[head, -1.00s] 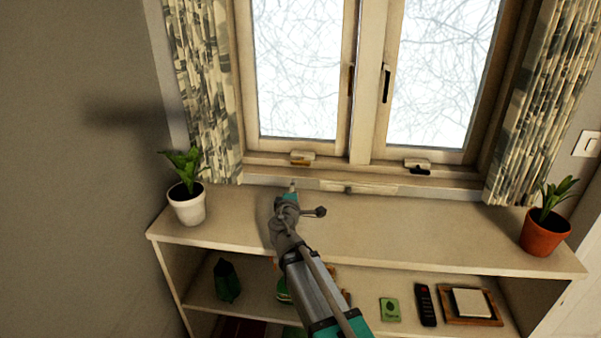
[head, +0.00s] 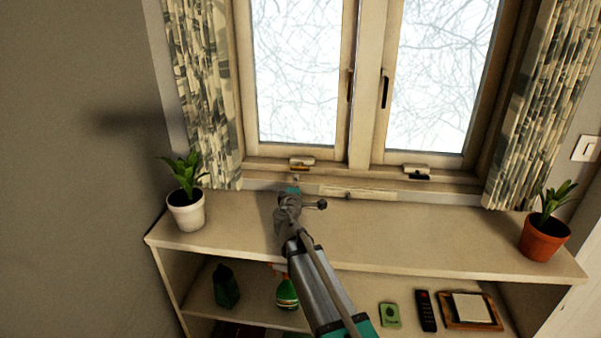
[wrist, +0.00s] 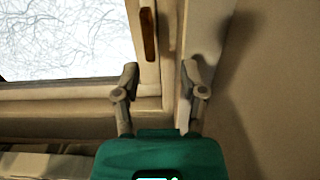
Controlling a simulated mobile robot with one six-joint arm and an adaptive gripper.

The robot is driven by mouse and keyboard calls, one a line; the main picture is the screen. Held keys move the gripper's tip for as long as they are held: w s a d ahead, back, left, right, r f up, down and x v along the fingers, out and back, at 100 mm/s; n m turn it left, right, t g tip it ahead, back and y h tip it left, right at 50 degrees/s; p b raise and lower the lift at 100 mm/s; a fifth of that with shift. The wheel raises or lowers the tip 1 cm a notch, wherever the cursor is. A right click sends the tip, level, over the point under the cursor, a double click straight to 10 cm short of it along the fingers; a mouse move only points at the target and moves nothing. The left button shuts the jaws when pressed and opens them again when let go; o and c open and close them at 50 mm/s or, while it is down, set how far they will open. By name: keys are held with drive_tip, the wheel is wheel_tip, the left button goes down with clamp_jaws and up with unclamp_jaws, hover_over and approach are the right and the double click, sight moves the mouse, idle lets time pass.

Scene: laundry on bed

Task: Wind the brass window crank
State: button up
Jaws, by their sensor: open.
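The brass window crank (head: 300,168) sits on the sill below the left window pane in the head view, under a pale housing. A black crank (head: 417,176) sits below the right pane. My gripper (head: 296,181) is just in front of and below the brass crank; my arm reaches up to it over the shelf. In the wrist view my gripper (wrist: 160,80) is open, its two fingers spread with the window frame's corner behind them. I cannot make out the brass crank in the wrist view, and cannot tell whether a finger touches it.
A white pot with a plant (head: 186,208) stands left on the shelf top (head: 400,228), and a terracotta pot (head: 545,238) stands right. Patterned curtains (head: 205,95) flank the window.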

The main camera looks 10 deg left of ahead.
sight(299, 170)
drive_tip(key=w, duration=0.4)
drive_tip(key=shift+w, duration=0.2)
drive_tip(key=shift+w+a+r, duration=0.35)
drive_tip(key=shift+w+r, duration=0.4)
drive_tip(key=shift+r, duration=0.15)
drive_tip(key=shift+w+d+f, duration=0.25)
drive_tip(key=shift+w, duration=0.35)
drive_tip(key=shift+w+d+f, duration=0.25)
drive_tip(key=shift+w, duration=0.3)
drive_tip(key=shift+w+d+f, duration=0.15)
drive_tip(key=shift+s+f, duration=0.1)
drive_tip(key=shift+s, duration=0.2)
drive_tip(key=shift+c, duration=0.7)
drive_tip(key=shift+s, duration=0.25)
clamp_jaws()
drive_tip(key=shift+s+a+r, duration=0.35)
drive_tip(key=shift+a+r, duration=0.05)
drive_tip(key=shift+r, duration=0.05)
drive_tip(key=shift+w+d+r, duration=0.1)
drive_tip(key=shift+w+d, duration=0.05)
drive_tip(key=shift+w, duration=0.25)
